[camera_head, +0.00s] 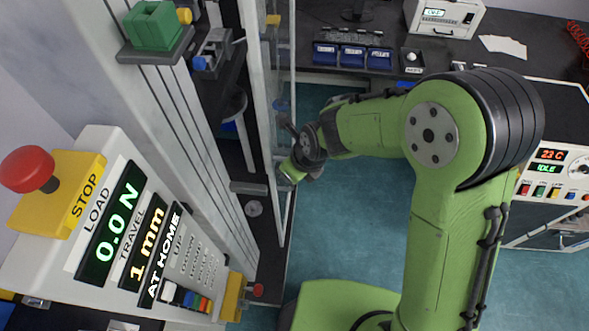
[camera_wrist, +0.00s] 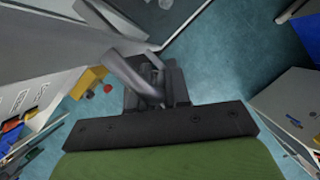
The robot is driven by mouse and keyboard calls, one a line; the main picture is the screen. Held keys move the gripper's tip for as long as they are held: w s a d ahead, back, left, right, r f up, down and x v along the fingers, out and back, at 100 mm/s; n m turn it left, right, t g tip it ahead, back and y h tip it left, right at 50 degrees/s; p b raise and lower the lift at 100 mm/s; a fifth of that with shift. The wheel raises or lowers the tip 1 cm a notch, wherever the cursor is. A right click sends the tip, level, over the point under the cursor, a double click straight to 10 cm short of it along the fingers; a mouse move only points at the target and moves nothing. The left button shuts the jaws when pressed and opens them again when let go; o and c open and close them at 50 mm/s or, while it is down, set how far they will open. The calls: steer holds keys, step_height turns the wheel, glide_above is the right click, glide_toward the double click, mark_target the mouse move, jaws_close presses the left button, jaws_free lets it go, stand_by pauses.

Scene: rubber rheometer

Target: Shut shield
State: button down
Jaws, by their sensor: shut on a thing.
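The shield is a tall clear panel in a pale frame (camera_head: 287,215), on the right side of the testing machine in the head view. It stands upright along the machine's edge. In the wrist view, a grey bar-shaped handle (camera_wrist: 138,78) runs between the fingers of my gripper (camera_wrist: 157,88), which is shut on it. In the head view my gripper (camera_head: 291,168) is at the shield's edge, and the fingertips are too small to see clearly. I cannot tell how far the shield stands from its frame.
The machine's control panel (camera_head: 115,235) reads 0.0 N, 1 mm and AT HOME, with a red stop button (camera_head: 28,169) above. Blue bins (camera_head: 352,56) stand on the back bench. A second instrument (camera_head: 552,167) is at the right. The teal floor (camera_head: 345,230) between is clear.

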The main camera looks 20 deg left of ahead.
steer(key=c, duration=1.2)
jaws_free()
steer(key=shift+s+a, duration=0.25)
steer(key=shift+a, duration=0.2)
steer(key=shift+o, duration=0.2)
steer(key=shift+w, duration=0.1)
steer(key=shift+d+r, duration=0.15)
steer(key=shift+r, duration=0.15)
steer(key=p+v, duration=0.1)
steer(key=v, duration=1.4)
steer(key=shift+d, duration=0.1)
